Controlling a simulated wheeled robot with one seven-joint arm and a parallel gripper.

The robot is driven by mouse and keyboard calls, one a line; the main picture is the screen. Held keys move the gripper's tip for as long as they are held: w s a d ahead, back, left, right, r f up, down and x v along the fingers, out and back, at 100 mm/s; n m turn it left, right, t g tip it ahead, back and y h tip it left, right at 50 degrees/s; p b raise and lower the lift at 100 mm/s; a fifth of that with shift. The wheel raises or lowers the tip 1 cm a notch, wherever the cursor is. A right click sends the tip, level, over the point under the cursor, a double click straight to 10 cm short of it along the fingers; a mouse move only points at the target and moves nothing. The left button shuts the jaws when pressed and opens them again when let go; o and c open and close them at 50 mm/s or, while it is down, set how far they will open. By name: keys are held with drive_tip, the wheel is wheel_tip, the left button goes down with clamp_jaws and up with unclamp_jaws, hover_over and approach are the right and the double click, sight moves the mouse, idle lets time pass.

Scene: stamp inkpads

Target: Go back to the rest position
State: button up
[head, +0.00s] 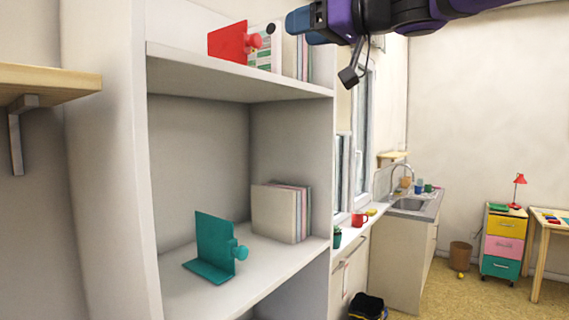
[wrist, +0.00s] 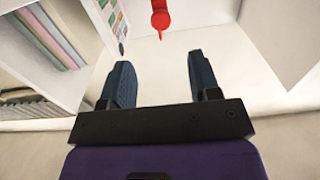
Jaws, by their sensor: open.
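My gripper (head: 296,20) is at the top of the head view, in front of the upper shelf and right of the red bookend. In the wrist view the gripper (wrist: 161,68) has its two dark blue fingers apart with nothing between them. A red bookend (head: 227,44) with a round knob stands on the upper shelf. In the wrist view a red piece, seemingly its knob (wrist: 160,18), lies beyond the fingertips, apart from them. A teal bookend (head: 212,247) with a knob stands on the lower shelf.
The white shelf unit (head: 141,180) has books (head: 272,212) on the lower shelf and more on the upper one. A wooden ledge (head: 50,80) juts in at left. A sink counter (head: 400,214), a drawer cart (head: 503,242) and open floor are at right.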

drive_tip(key=s+d+f+m+g+h, duration=0.2)
drive_tip(key=s+d+f, duration=0.5)
drive_tip(key=f, duration=0.5)
drive_tip(key=s+d+f+m+g+h, duration=0.2)
drive_tip(key=s+d+f+m+h, duration=0.3)
drive_tip(key=f, duration=0.8)
drive_tip(key=s+d+f+m+g+h, duration=0.1)
drive_tip(key=s+d+f+m+h, duration=0.2)
drive_tip(key=s+d+f+h, duration=0.4)
drive_tip(key=s+d+f, duration=0.3)
drive_tip(key=d+f, duration=0.2)
drive_tip(key=shift+f+g, duration=0.15)
drive_tip(key=shift+g, duration=0.25)
